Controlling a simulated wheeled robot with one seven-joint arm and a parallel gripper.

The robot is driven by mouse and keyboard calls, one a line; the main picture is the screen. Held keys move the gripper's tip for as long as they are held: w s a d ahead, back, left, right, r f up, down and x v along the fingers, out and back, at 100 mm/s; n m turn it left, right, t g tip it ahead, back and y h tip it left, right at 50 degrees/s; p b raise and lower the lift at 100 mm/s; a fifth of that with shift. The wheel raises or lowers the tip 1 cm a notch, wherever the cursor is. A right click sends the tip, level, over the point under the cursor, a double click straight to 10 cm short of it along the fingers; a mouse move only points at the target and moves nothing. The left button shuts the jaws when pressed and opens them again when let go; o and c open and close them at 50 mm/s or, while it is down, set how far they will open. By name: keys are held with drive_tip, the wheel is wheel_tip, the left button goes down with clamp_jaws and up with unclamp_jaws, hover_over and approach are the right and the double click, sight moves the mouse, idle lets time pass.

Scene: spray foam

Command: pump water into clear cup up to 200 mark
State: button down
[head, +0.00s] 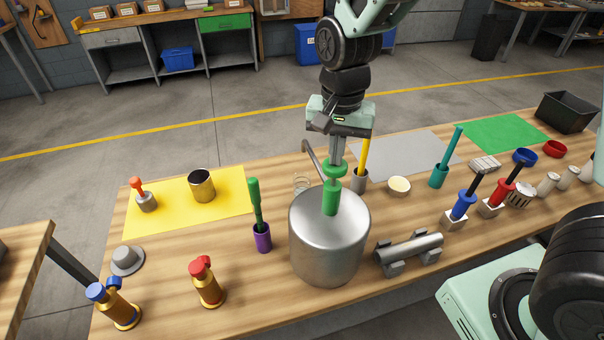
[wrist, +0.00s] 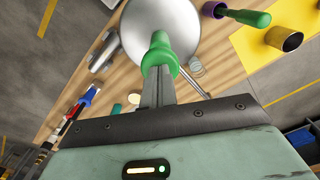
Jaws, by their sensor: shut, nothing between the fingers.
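A large silver metal pot (head: 328,245) stands near the front middle of the table, with a green pump head (head: 331,196) rising from its lid. A grey spout (head: 313,155) reaches out to the left from the pump. The clear cup (head: 302,186) stands on the table behind the pot, near the spout's side; its mark and water level are too small to read. My gripper (head: 337,158) is shut and empty, pointing down at the top of the pump head. In the wrist view its fingers (wrist: 156,88) overlap the green pump head (wrist: 160,50); contact is unclear.
A purple holder with a green-handled tool (head: 261,236) stands left of the pot, and a grey cylinder on feet (head: 409,252) stands right. Red-topped (head: 206,283) and blue-topped (head: 113,306) brass bottles are front left. A gold can (head: 201,186) sits on the yellow mat (head: 165,222).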

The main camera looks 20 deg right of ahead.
wheel_tip(320, 180, up, 7)
drive_tip(key=p, duration=0.5)
drive_tip(key=shift+f, duration=0.2)
drive_tip(key=shift+f, duration=0.1)
idle(0.6)
drive_tip(key=shift+s+a+f, duration=0.2)
drive_tip(key=shift+s+f, duration=0.05)
drive_tip(key=s+a+f+n+b, duration=0.3)
drive_tip(key=s+f+n+b, duration=0.2)
drive_tip(key=s+n+b, duration=0.2)
drive_tip(key=s+a+f+n+b, duration=0.3)
drive_tip(key=s+f+n+b, duration=0.2)
drive_tip(key=s+b, duration=0.3)
drive_tip(key=s+n, duration=0.1)
drive_tip(key=s, duration=0.3)
drive_tip(key=shift+s+f+n+y, duration=0.3)
drive_tip(key=shift+f+n, duration=0.1)
drive_tip(key=shift+w+r, duration=0.1)
